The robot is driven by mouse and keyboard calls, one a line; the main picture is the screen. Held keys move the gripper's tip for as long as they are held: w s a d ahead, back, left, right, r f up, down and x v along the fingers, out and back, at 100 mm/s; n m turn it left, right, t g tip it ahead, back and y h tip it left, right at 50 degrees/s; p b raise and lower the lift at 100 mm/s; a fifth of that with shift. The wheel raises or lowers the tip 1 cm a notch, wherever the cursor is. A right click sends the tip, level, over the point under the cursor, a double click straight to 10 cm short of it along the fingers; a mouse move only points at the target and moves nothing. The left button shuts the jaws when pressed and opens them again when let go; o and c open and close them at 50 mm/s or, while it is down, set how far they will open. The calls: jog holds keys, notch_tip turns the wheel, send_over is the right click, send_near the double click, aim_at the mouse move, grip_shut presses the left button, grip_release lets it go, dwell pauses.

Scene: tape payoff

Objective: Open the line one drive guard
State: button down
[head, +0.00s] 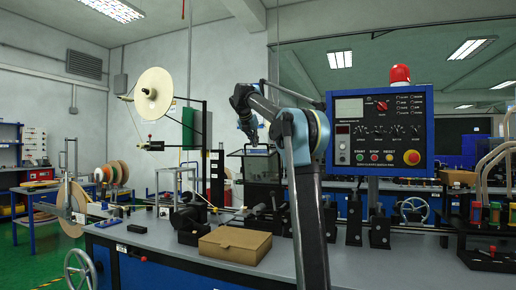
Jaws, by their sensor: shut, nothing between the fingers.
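My gripper (253,138) hangs at the end of my bent arm, left of the control panel, pointing down. Its fingers look closed and hold nothing visible. A dark-framed box with clear-looking sides (262,168) stands behind and below my gripper; it may be the line one drive guard, but no label on it can be read. Its lid looks down. My gripper appears above it in the picture; I cannot tell the distance between them, and no contact shows. My arm hides part of the area to its right.
A grey-topped bench (150,236) with a cardboard box (235,243) fills the front. A blue control panel (379,131) with buttons and a red beacon (400,75) stands right of my arm. A large cream reel (153,93) stands at left. Green floor (30,262) is open at far left.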

jog(key=shift+w+d+r, duration=0.15)
jog(key=shift+w+d, duration=0.1)
